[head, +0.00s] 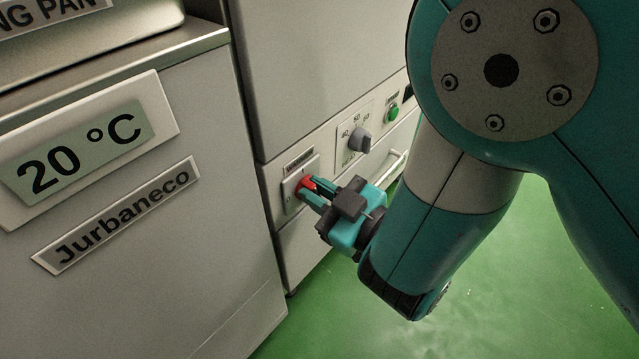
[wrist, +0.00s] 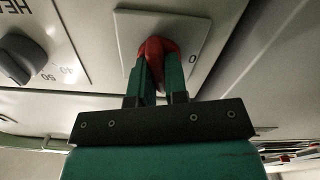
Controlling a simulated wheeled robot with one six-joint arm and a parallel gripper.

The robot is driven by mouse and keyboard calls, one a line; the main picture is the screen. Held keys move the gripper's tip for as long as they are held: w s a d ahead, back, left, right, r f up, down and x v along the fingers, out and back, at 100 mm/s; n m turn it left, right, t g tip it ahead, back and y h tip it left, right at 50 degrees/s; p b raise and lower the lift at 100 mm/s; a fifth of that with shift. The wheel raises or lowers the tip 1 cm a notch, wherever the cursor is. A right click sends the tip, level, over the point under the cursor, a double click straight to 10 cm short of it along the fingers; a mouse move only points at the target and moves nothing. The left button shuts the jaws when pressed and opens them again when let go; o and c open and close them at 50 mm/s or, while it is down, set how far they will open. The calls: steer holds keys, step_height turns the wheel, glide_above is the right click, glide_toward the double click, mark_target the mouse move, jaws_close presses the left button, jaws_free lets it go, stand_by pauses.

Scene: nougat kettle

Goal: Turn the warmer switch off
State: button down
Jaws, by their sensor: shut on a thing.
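The warmer switch is a red knob (head: 305,187) on a pale square plate (head: 290,190), set in the grey front panel of the cabinet. My gripper (head: 312,194) is at the knob, with its fingers shut on it from the front. In the wrist view the red knob (wrist: 156,50) shows between and above the two green fingers (wrist: 160,80). A "0" mark shows on the plate (wrist: 198,36) to the right of the knob. The fingers hide part of the knob, so its exact angle is hard to tell.
A grey dial (head: 358,140) with a number scale and a green button (head: 393,113) sit right of the switch. A white rail handle (head: 396,165) is below them. A grey cabinet with a 20 °C display (head: 80,150) stands at left. Green floor (head: 490,290) is open at right.

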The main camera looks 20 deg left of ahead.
steer(key=n, duration=0.3)
steer(key=shift+n, duration=0.4)
steer(key=n, duration=0.3)
steer(key=shift+s+f+n, duration=0.1)
steer(key=shift+f+n, duration=0.05)
steer(key=shift+n, duration=0.15)
steer(key=n+b, duration=0.1)
steer(key=n, duration=0.3)
steer(key=shift+a+f, duration=0.1)
steer(key=shift+n+b, duration=0.55)
steer(key=shift+n, duration=1.05)
steer(key=c, duration=1.1)
jaws_free()
steer(key=shift+c, duration=0.2)
steer(key=shift+s, duration=0.1)
